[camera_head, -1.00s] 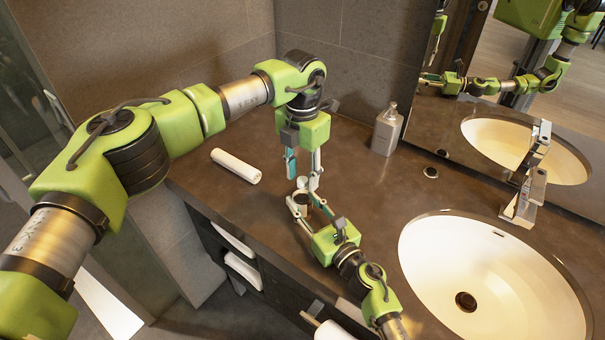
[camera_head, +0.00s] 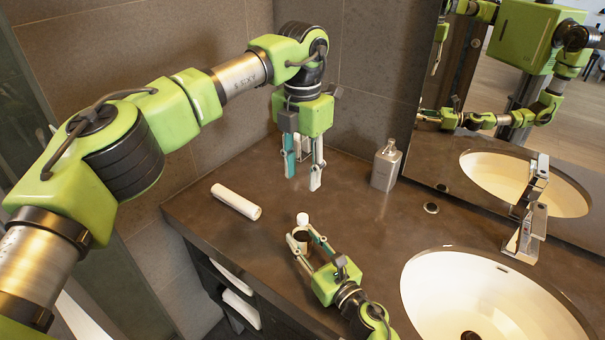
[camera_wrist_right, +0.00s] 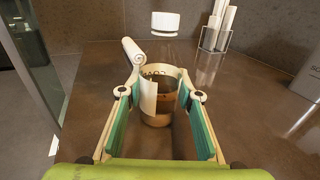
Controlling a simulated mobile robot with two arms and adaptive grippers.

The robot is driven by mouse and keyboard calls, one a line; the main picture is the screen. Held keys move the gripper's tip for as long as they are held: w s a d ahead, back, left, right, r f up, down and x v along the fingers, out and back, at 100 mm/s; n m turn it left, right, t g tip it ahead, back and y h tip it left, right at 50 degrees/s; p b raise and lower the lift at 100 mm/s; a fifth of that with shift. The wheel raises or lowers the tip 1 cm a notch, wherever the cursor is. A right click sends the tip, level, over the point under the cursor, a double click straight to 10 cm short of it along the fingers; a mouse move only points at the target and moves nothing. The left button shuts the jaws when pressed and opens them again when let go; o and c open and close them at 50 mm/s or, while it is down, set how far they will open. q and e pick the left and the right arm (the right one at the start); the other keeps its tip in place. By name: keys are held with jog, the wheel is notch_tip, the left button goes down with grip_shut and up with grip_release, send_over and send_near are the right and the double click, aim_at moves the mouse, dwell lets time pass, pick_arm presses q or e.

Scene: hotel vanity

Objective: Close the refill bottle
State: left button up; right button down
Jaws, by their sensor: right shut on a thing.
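The refill bottle (camera_head: 301,236) is a small brown container with an open, uncapped top, upright at the front of the counter. It also shows in the right wrist view (camera_wrist_right: 157,100), with a pale panel on its left side. My right gripper (camera_wrist_right: 160,88) is shut on it, one finger on each side. A white cap (camera_head: 302,219) is just behind the bottle, apart from it; it also shows beyond the bottle in the right wrist view (camera_wrist_right: 165,22). My left gripper (camera_head: 302,172) points down behind the cap, fingers apart and empty.
A rolled white towel (camera_head: 236,201) lies on the counter (camera_head: 225,178) at left. A grey soap dispenser (camera_head: 386,166) stands at the back right. The sink (camera_head: 455,290) and faucet (camera_head: 525,235) are at right, and a mirror (camera_head: 470,130) is behind.

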jog(key=c, duration=1.4)
grip_release()
jog(key=v, duration=1.2)
jog(key=shift+s, duration=0.1)
